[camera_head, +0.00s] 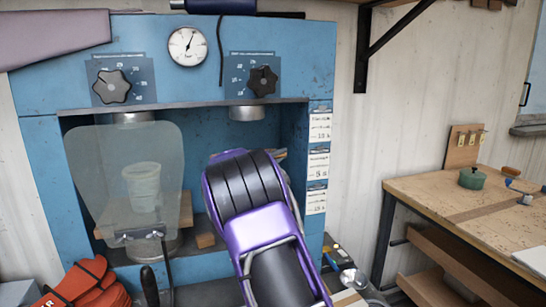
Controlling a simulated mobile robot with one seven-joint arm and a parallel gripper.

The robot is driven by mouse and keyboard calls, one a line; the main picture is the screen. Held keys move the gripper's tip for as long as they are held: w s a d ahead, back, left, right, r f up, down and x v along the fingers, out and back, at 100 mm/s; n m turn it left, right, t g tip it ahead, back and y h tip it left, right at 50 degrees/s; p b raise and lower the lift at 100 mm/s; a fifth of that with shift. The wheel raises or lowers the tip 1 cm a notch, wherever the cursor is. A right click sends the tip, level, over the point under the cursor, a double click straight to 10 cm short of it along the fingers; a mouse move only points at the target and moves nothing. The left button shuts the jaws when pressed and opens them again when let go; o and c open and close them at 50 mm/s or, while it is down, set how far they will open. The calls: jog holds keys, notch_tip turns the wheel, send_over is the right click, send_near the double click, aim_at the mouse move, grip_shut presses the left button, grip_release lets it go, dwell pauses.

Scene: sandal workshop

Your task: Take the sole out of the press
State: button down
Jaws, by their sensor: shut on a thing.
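The blue press (50,160) stands at the left, with a gauge and two black knobs on its upper panel. Its opening has a left bay behind a clear shield (90,165) and a right bay. My purple and black arm reaches into the right bay and covers most of it. My gripper is hidden behind the arm's wrist. A small grey-brown edge shows beside the wrist at its upper right; I cannot tell what it is. No sole can be clearly made out.
A pale cup-like shape (143,185) shows through the shield. Red items (85,283) lie at the lower left. A wooden workbench (440,192) with a green pot (472,178) stands at the right.

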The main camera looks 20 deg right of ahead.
notch_tip(320, 180, up, 7)
jog(key=shift+s+f+p, duration=0.1)
jog(key=shift+f+p, duration=0.1)
jog(key=shift+p, duration=0.1)
jog(key=s+b, duration=0.1)
jog(key=s, duration=1.8)
jog(key=shift+s+d+b, duration=0.15)
jog(key=shift+s+b, duration=0.2)
jog(key=shift+b, duration=0.05)
